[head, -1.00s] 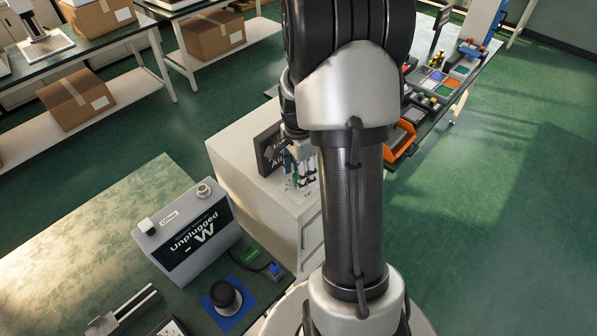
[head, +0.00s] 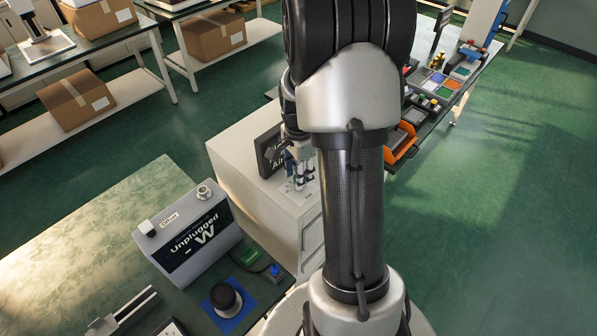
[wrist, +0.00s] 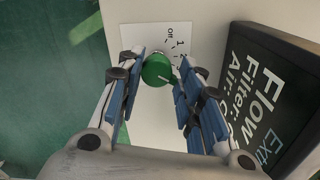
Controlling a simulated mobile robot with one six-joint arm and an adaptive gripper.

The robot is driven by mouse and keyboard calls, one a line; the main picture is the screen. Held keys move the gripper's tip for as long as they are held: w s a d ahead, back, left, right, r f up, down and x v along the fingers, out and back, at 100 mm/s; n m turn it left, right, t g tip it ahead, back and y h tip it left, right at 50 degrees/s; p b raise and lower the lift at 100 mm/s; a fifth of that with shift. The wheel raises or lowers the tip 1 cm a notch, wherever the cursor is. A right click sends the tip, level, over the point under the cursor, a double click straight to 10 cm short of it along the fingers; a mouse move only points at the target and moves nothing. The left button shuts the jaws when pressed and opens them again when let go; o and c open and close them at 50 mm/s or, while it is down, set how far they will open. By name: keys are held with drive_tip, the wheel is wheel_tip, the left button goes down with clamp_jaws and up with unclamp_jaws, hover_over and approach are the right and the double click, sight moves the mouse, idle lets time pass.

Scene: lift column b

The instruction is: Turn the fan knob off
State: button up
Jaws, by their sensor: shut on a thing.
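The fan knob (wrist: 157,71) is round and green, on a white label plate (wrist: 154,34) marked "Off", "1", "2" and further marks partly hidden by a finger.
A dark display (wrist: 277,95) with Flow, Filter and Air text stands close to the right finger in the wrist view. A grey "Unplugged" box (head: 187,240) and a black round knob on a blue base (head: 226,299) are on the near green bench. Open green floor lies right.

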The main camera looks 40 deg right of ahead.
drive_tip(key=shift+s+a+f+n, duration=0.15)
drive_tip(key=shift+s+n, duration=0.2)
drive_tip(key=shift+n, duration=0.15)
drive_tip(key=n+p, duration=0.1)
drive_tip(key=n, duration=0.2)
drive_tip(key=shift+n, duration=0.4)
drive_tip(key=n+p, duration=0.1)
drive_tip(key=n, duration=0.3)
drive_tip(key=shift+n, duration=0.3)
drive_tip(key=n+p, duration=0.1)
drive_tip(key=n, duration=0.3)
drive_tip(key=shift+n, duration=2.5)
